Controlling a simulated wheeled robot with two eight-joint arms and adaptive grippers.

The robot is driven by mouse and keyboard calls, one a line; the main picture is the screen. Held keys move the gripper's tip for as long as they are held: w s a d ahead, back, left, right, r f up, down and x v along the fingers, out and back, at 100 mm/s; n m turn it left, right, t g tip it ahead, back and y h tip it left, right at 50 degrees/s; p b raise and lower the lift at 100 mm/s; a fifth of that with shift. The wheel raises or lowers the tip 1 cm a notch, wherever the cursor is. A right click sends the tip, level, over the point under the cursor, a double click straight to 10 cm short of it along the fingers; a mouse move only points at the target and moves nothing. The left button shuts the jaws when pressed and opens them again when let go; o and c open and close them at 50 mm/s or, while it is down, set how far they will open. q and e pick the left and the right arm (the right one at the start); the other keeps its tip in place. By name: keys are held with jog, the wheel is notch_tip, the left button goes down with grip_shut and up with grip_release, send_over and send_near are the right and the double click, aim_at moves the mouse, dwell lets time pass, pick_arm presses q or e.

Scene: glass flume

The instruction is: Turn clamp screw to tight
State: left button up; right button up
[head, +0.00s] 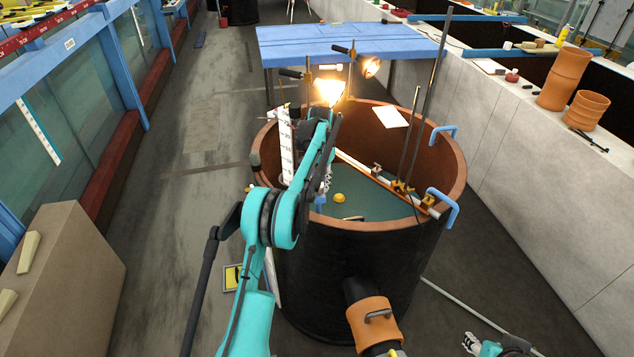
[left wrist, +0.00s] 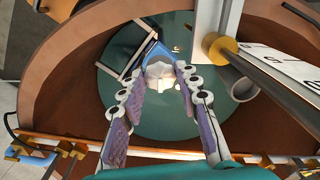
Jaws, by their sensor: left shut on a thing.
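In the left wrist view a pale faceted knob (left wrist: 160,70) with a blue part (left wrist: 153,50) behind it sits between the fingertips. It looks like the clamp screw, but its thread and seat are hidden. My left gripper (left wrist: 168,76) is shut on it, one finger on each side. In the head view my left arm reaches over the rim of the round tank (head: 455,165), and the blue part (head: 320,199) shows below the fingers. My right gripper (head: 472,343) is low at the bottom edge, outside the tank, too small to tell its opening.
A white scale (head: 287,150) stands upright beside my left arm. A rail (head: 365,172) with brass clamps (head: 403,187) and tall rods crosses the tank. Lit lamps (head: 330,90) glow near its back rim. A blue table (head: 350,42) stands behind. The floor at left is mostly clear.

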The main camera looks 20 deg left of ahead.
pick_arm(q)
jog(key=shift+a, duration=0.1)
jog(key=n, duration=0.6)
jog(key=shift+n, duration=0.3)
jog(key=n, duration=0.3)
jog(key=shift+n, duration=0.3)
jog(key=n, duration=0.3)
jog(key=shift+n, duration=0.4)
jog(key=n, duration=0.7)
jog(key=shift+a, duration=0.1)
jog(key=n, duration=0.6)
jog(key=shift+n, duration=0.4)
jog(key=shift+o, duration=0.2)
